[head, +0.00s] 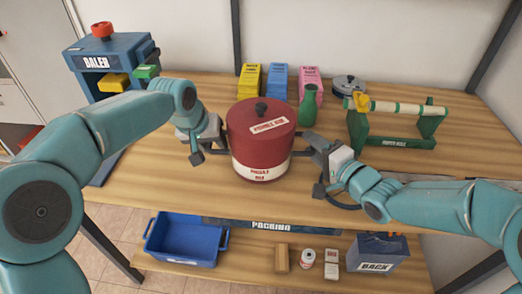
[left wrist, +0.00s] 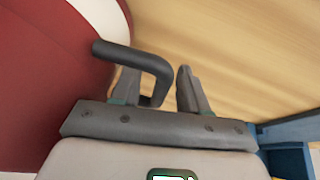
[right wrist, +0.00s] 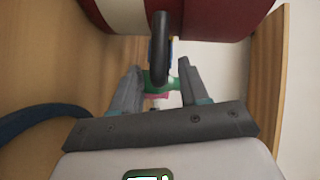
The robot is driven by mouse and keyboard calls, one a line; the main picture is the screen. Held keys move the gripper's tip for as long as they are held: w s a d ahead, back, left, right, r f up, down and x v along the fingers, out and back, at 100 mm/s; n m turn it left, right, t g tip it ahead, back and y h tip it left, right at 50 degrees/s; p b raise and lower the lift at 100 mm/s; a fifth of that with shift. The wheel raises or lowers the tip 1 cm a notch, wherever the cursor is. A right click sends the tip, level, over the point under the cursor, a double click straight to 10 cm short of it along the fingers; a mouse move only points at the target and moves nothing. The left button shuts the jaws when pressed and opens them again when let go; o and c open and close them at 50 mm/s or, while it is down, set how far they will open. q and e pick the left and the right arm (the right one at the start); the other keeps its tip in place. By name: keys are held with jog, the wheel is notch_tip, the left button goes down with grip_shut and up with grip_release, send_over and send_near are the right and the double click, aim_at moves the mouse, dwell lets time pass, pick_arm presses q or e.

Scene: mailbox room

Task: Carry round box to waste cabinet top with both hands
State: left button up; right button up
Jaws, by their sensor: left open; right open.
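The round box (head: 261,140) is dark red with a white label band, a lid label and a black knob. It stands upright on the wooden packing table (head: 190,190). My left gripper (head: 208,148) is at its left side, open, with the dark side handle (left wrist: 140,62) reaching between its fingers (left wrist: 160,88). My right gripper (head: 322,160) is at its right side, open, with the other handle (right wrist: 160,45) between its fingers (right wrist: 160,85). The head view does not show clearly whether the fingers touch the handles. No waste cabinet can be made out.
Yellow (head: 249,82), blue (head: 277,84) and pink (head: 311,84) packs, a green bottle (head: 309,105) and a paper-roll holder (head: 400,125) stand behind the box. A blue baler (head: 105,60) is at left. A blue bin (head: 185,239) and a blue case (head: 377,253) are on the lower shelf.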

pick_arm(q)
jog(key=shift+w+f, duration=0.1)
jog(key=shift+f, duration=0.2)
pick_arm(e)
jog(key=shift+w+a, duration=0.25)
pick_arm(q)
jog(key=shift+f, duration=0.1)
pick_arm(e)
jog(key=shift+w, duration=0.1)
pick_arm(q)
jog(key=shift+w, duration=0.1)
jog(key=c, duration=0.5)
pick_arm(e)
jog(key=c, duration=0.5)
pick_arm(q)
grip_shut()
pick_arm(e)
grip_shut()
jog(key=shift+r, duration=0.1)
